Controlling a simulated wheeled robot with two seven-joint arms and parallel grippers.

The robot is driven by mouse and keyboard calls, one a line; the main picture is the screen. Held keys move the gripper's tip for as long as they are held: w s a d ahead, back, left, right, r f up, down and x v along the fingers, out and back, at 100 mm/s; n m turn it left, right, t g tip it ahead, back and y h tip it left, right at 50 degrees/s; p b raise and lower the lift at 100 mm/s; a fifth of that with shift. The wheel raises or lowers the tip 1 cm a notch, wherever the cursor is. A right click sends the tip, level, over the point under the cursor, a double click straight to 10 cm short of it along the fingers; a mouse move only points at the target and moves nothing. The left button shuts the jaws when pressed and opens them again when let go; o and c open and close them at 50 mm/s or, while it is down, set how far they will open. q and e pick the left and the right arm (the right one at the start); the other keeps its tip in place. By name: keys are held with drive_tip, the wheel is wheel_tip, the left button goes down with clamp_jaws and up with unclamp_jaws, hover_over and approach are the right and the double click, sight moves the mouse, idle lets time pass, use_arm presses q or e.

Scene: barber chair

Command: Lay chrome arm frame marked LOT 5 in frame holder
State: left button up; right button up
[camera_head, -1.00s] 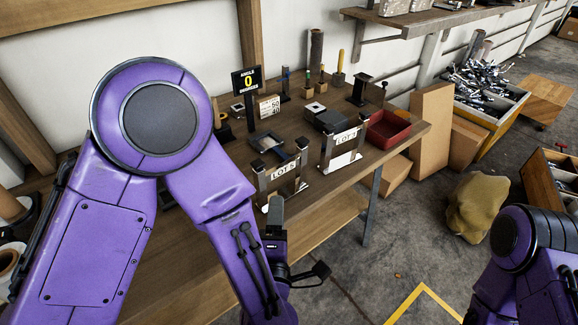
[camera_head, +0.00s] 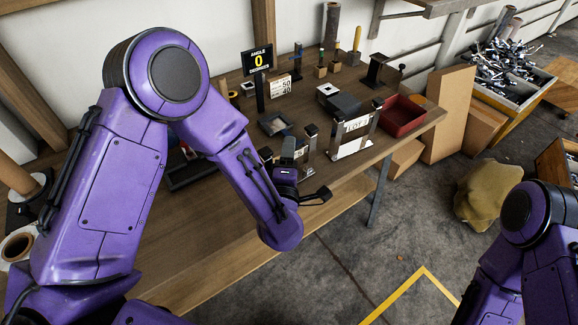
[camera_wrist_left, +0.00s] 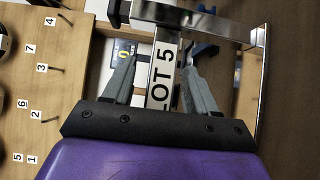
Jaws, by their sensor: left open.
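The chrome arm frame marked LOT 5 stands at the table's front edge (camera_head: 309,143), partly hidden behind my left gripper (camera_head: 288,155). In the left wrist view its white LOT 5 label (camera_wrist_left: 162,80) lies between the two open fingers (camera_wrist_left: 158,68), with its chrome bars at the top and right. I cannot tell whether the fingers touch it. A second chrome frame with a LOT label (camera_head: 355,128) stands to its right. I cannot tell for sure which fixture is the frame holder. My right arm shows at the lower right, its gripper out of view.
Behind the frames are a small dark square tray (camera_head: 274,123), a black block (camera_head: 343,104) and an ANGLE display reading 0 (camera_head: 258,59). A red bin (camera_head: 402,115) is at the table's right end. A numbered wooden board (camera_wrist_left: 40,75) shows in the left wrist view.

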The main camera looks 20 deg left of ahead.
use_arm(q)
clamp_jaws()
idle(1.4)
